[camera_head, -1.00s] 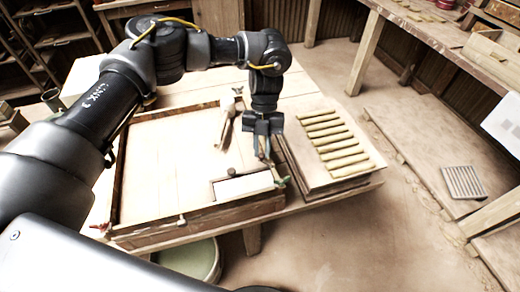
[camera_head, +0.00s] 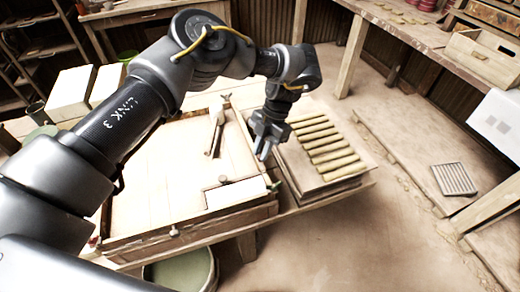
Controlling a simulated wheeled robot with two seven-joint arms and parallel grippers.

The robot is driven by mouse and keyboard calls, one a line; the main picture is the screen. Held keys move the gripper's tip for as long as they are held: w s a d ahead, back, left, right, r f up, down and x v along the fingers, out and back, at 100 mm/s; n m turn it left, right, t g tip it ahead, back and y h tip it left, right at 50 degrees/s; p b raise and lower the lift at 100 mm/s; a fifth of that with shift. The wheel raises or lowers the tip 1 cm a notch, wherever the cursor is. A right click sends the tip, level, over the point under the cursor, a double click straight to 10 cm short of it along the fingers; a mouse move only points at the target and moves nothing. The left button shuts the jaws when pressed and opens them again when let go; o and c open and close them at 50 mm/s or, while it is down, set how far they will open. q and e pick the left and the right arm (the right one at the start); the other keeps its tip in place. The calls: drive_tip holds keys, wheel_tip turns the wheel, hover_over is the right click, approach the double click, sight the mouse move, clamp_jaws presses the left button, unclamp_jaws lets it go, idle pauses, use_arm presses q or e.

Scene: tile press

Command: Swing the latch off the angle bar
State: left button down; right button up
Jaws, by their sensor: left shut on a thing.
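A shallow wooden frame (camera_head: 190,238) stands on the table. At its near right corner, a pale rectangular plate (camera_head: 236,193) lies inside a dark-edged angle bar (camera_head: 205,199), with a small round knob at the bar's corner. A small greenish latch (camera_head: 275,185) sits at the frame's right corner. My left gripper (camera_head: 261,154) points down over the frame's right side, just above and behind the green piece. Its fingers are close together and shut on a thin part that looks like the latch; the contact is small and partly hidden. My right gripper is not in view.
A board with several yellowish strips (camera_head: 325,145) lies to the right of the frame. A wooden piece (camera_head: 215,135) leans inside the frame's far side. A pale green bucket (camera_head: 183,272) stands below the front edge. The floor at right is mostly open.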

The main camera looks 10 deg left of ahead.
use_arm(q)
drive_tip(key=shift+d+m, duration=0.1)
drive_tip(key=shift+m, duration=0.2)
drive_tip(key=c, duration=1.3)
unclamp_jaws()
drive_tip(key=shift+c, duration=0.2)
